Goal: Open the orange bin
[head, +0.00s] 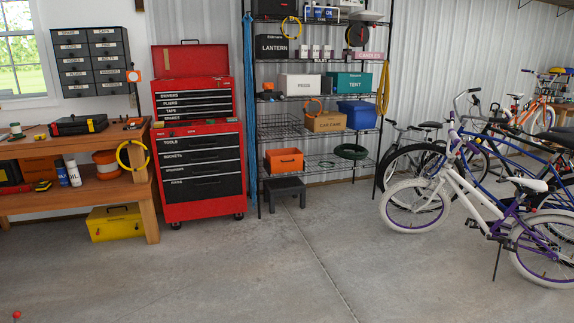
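The orange bin (284,162) stands on a low shelf of the black wire rack, at the rack's left side. Its front faces me and nothing blocks it. It is too small in the view to tell whether its top is covered. Neither of my grippers shows in the head view.
A black stool (284,187) stands below the bin. A red tool chest (201,170) is left of the rack (330,164). A workbench (95,190) with a yellow toolbox (115,223) under it is farther left. Bicycles (480,205) fill the right. The concrete floor ahead is clear.

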